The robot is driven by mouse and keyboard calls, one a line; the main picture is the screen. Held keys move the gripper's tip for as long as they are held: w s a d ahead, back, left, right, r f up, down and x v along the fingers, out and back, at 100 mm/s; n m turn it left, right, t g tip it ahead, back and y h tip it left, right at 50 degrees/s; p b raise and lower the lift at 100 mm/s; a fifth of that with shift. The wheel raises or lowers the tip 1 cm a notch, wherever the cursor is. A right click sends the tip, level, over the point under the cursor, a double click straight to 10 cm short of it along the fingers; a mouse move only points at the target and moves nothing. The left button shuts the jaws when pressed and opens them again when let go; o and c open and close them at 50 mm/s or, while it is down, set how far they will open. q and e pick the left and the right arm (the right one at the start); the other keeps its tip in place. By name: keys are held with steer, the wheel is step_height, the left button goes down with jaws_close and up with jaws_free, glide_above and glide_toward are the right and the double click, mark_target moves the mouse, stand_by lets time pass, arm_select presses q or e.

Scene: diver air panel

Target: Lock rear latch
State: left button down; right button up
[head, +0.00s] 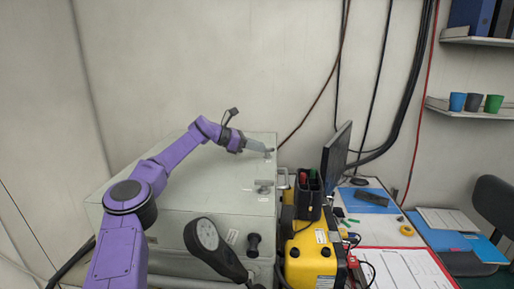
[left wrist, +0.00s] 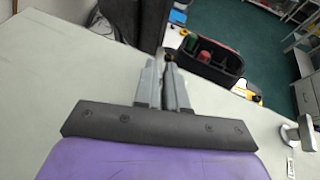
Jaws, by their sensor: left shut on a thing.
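The grey-green metal case (head: 195,205) stands at the centre of the head view. My left arm reaches over its lid from the left. My left gripper (head: 266,150) is at the lid's rear right edge, shut on the rear latch (head: 268,154), which is mostly hidden by the fingers. In the left wrist view the fingers (left wrist: 167,68) are close together, with a small dark bit of the latch (left wrist: 170,58) showing at their tips. The front latch (head: 263,187), a metal knob piece, stands apart nearer the front; it also shows in the left wrist view (left wrist: 300,132). My right gripper is not in view.
A yellow unit (head: 310,255) and a dark tool caddy (head: 308,197) stand close on the right. A monitor (head: 336,157) stands beyond. The lid's left part is clear.

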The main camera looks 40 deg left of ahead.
arm_select(q)
steer(key=shift+w+f+m+g+h, duration=0.15)
steer(key=shift+f+m+g+h, duration=0.15)
steer(key=shift+f+m+g, duration=0.15)
steer(key=c, duration=1.2)
jaws_free()
steer(key=shift+w, duration=0.25)
steer(key=shift+r, duration=0.1)
steer(key=shift+s+a+r, duration=0.15)
steer(key=shift+s+a, duration=0.05)
steer(key=shift+s, duration=0.15)
steer(key=b+v, duration=0.1)
steer(key=v, duration=0.8)
steer(key=shift+s+a, duration=0.2)
steer(key=shift+s, duration=0.1)
